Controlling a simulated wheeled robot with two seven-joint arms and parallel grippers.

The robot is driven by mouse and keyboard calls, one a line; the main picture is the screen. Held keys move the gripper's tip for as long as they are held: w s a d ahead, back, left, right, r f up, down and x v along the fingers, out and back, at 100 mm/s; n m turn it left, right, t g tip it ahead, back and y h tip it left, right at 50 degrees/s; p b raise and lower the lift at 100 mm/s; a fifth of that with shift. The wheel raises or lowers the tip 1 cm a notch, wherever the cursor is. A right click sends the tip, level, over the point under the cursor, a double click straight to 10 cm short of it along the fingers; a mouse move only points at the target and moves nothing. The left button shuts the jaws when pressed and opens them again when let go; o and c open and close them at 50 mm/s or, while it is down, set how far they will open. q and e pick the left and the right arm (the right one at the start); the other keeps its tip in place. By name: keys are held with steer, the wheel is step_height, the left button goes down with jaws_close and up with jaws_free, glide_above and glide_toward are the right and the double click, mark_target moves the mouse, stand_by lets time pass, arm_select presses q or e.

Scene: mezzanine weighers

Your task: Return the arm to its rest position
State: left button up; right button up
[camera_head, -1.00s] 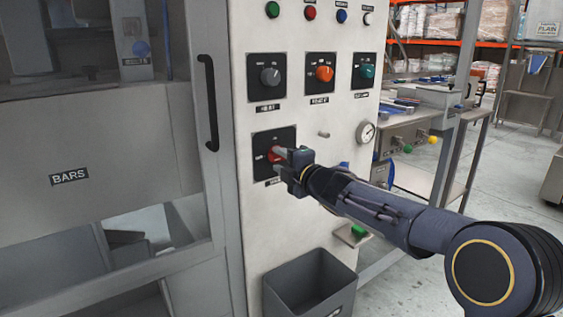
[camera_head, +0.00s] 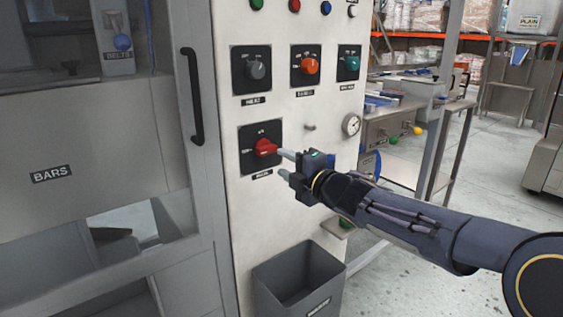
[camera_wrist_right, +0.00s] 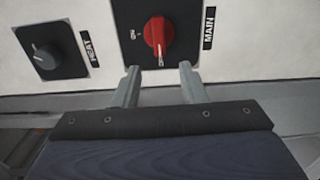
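My right gripper (camera_head: 281,164) is in front of the control panel (camera_head: 222,212), just right of the red rotary knob (camera_head: 265,147). Its fingers are parted and hold nothing. In the right wrist view the fingers (camera_wrist_right: 158,80) stand apart, and the red knob (camera_wrist_right: 157,36) is just beyond them on a black plate labelled MAIN. The fingertips look clear of the knob. My right arm (camera_head: 400,220) reaches in from the lower right. My left gripper is not in view.
Above are grey (camera_head: 256,69), orange (camera_head: 309,66) and green (camera_head: 351,63) knobs. A pressure gauge (camera_head: 351,125) is at the panel's right edge. A grey bin (camera_head: 300,283) sits below. A door handle (camera_head: 192,95) is at left. A bench (camera_head: 400,120) stands behind my arm.

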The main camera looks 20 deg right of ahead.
stand_by(0.3)
steer(key=s+d+f+m+g+h, duration=0.2)
steer(key=s+d+f+m+h, duration=0.15)
steer(key=s+m, duration=0.45)
steer(key=s+d+f+m+g+h, duration=0.25)
steer(key=s+d+f+m, duration=0.25)
steer(key=s+m, duration=0.25)
steer(key=s+a+f+m+g+y, duration=0.1)
steer(key=s+a+f+m+g, duration=0.2)
steer(key=s, duration=0.4)
steer(key=s+a+f+m+g+y, duration=0.25)
steer(key=s+f, duration=0.25)
steer(key=s, duration=0.3)
steer(key=s+a+f+m+g, duration=0.1)
steer(key=s+a+f+m, duration=0.3)
steer(key=s, duration=0.3)
step_height(320, 180, up, 24)
steer(key=n+p, duration=0.1)
steer(key=p, duration=2.4)
steer(key=shift+w, duration=0.2)
